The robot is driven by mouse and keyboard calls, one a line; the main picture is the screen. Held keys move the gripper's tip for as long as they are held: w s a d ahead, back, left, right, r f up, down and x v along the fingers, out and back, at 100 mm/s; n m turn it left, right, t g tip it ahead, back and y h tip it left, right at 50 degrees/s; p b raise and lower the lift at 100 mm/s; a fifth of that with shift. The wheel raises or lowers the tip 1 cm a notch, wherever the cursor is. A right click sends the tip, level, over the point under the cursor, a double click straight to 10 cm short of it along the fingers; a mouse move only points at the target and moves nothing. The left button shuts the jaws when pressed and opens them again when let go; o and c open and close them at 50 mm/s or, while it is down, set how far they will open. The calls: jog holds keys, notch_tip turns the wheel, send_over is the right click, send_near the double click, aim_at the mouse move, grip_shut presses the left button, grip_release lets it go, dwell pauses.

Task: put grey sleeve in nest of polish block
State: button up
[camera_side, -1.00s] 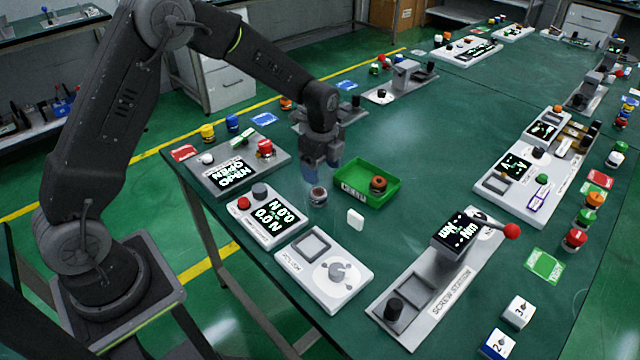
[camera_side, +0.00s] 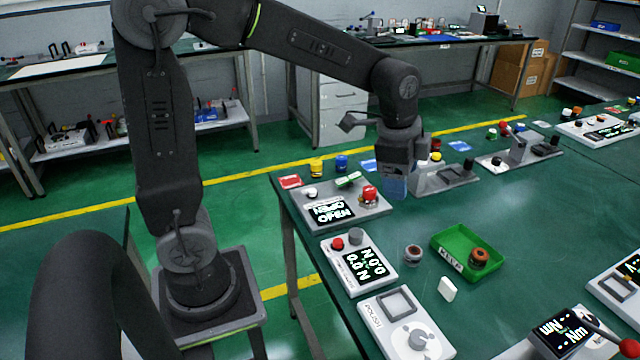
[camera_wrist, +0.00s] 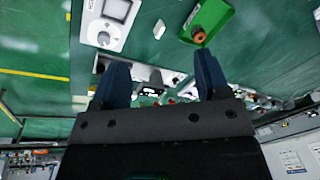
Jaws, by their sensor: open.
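The small grey sleeve (camera_side: 413,253), with a brownish top, stands on the green table between the green tray and the 0.0 N block. The white polish block (camera_side: 374,322) has a square nest (camera_side: 395,302) and a grey knob; the nest looks empty. The block is partly cut off in the side view and shows at the upper left of the wrist view (camera_wrist: 108,22). My gripper (camera_side: 395,190) is above the table, up and beyond the sleeve, with nothing in it. In the wrist view its blue fingers (camera_wrist: 160,62) are wide apart. I cannot make out the sleeve there.
A green tray (camera_side: 440,240) holds a brown-orange ring (camera_side: 479,258). A white piece (camera_side: 447,289) lies in front of it. The 0.0 N block (camera_side: 345,282) and the OPEN block (camera_side: 365,219) stand along the table's left edge. A grey station (camera_side: 430,185) is behind my gripper.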

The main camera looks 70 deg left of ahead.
jog(key=s+d+r+n+t, duration=0.1)
jog(key=s+r+n+t, duration=0.2)
jog(key=s+n, duration=0.6)
jog(key=s, duration=0.6)
jog(key=shift+s+d+r, duration=0.15)
jog(key=shift+s+r, duration=0.05)
jog(key=shift+s, duration=0.1)
jog(key=shift+o, duration=0.5)
jog(key=shift+s+f+n, duration=0.2)
jog(key=shift+s+n, duration=0.2)
jog(key=shift+s, duration=0.1)
